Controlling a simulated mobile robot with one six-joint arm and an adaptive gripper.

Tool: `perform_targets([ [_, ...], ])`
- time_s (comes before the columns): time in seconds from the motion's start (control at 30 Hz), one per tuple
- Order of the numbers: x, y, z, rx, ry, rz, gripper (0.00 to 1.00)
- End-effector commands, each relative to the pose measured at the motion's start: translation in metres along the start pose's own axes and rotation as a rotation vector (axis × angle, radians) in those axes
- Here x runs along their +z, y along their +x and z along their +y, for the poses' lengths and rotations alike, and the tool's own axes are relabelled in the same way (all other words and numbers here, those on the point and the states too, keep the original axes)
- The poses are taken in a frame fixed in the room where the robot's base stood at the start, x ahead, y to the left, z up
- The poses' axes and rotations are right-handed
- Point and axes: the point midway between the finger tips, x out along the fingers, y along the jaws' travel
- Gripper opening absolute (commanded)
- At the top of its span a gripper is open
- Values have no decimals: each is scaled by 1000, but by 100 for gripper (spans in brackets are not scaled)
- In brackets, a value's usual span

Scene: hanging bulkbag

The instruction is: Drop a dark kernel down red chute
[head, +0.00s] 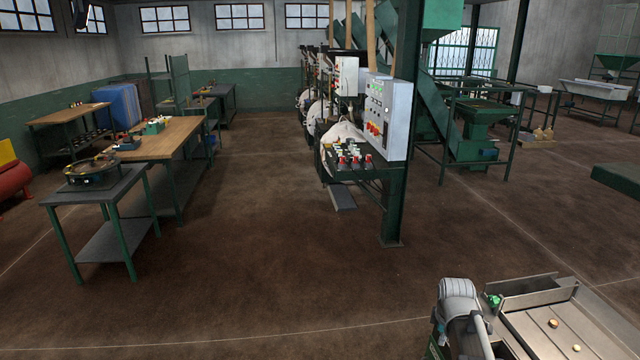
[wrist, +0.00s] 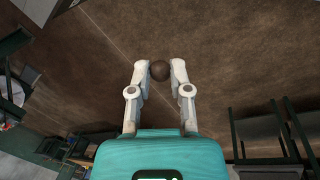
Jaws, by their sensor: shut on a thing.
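A dark brown round kernel (wrist: 160,70) is held between the two pale fingertips of my gripper (wrist: 160,72) in the wrist view. The jaws are shut on it, and only bare brown floor shows behind it. The kernel cannot be made out there. Two small tan kernels (head: 553,323) lie apart in the tray. I cannot make out a red chute in either view.
A dark green post (head: 397,200) with a control panel (head: 388,115) stands mid-scene, with a small shelf of red-marked items (head: 352,162). Workbenches (head: 160,138) and a small table (head: 95,190) stand at left. Brown floor (head: 270,240) between them is clear.

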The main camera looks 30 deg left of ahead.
Motion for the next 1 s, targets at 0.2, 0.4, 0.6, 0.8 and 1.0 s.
perform_targets([
  [0.2, 51, 39, 38, -4, -45, 10, 13],
  [0.4, 108, 70, 69, -4, -97, 21, 13],
  [0.6, 162, 95, 92, 0, -145, 32, 13],
  [0.8, 196, 107, 103, 4, -174, 38, 13],
  [1.0, 205, 108, 105, 6, -184, 40, 13],
])
